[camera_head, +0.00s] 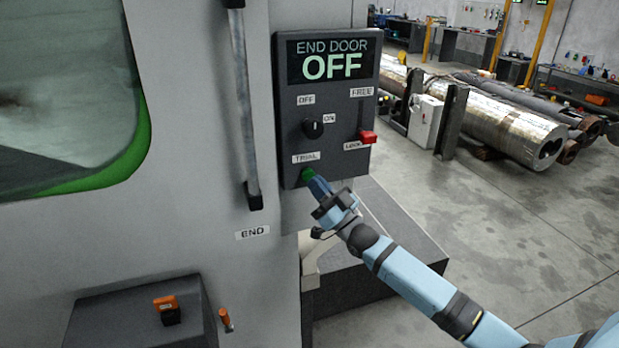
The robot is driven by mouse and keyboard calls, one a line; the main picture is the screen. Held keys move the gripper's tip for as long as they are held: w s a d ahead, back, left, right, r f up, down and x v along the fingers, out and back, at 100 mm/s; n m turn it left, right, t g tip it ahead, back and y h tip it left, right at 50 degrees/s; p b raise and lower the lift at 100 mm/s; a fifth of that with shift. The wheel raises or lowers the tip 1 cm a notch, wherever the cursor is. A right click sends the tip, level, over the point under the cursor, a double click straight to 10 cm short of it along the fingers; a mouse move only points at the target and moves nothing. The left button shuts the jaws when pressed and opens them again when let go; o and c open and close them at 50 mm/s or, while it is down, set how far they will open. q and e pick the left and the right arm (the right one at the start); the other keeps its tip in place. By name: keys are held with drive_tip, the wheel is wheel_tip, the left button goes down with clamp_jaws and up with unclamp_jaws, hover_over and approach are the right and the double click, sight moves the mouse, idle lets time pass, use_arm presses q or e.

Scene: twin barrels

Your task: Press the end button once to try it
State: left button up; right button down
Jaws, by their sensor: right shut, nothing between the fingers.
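The end door control panel (290,110) is a dark box on the machine's side. Its screen (327,60) reads "END DOOR OFF". A green button (307,173) sits under the "TRIAL" label at the panel's lower left. My right gripper (313,182) is shut, with its tip at the green button and partly covering it; I cannot tell whether it touches or presses it. Above is a black knob (313,129) between "OFF" and "ON" labels. A red lever handle (367,137) sits low in its slot by the "LOCK" label. My left gripper is out of view.
A vertical door handle (243,100) stands left of the panel, above an "END" label (252,233). A dark box with an orange-topped switch (167,308) juts out at lower left. Large metal cylinders (505,130) lie at the back right. Open floor lies right of my arm.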

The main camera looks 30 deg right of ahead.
idle(0.6)
drive_tip(key=shift+w, duration=0.1)
drive_tip(key=shift+w+d, duration=0.1)
drive_tip(key=shift+w, duration=0.2)
drive_tip(key=shift+w+d+b, duration=0.15)
drive_tip(key=shift+w+b, duration=0.25)
drive_tip(key=shift+w, duration=0.2)
idle(0.8)
drive_tip(key=shift+s, duration=0.2)
drive_tip(key=shift+s+a+p, duration=0.25)
drive_tip(key=shift+s+p, duration=0.25)
drive_tip(key=shift+s, duration=0.3)
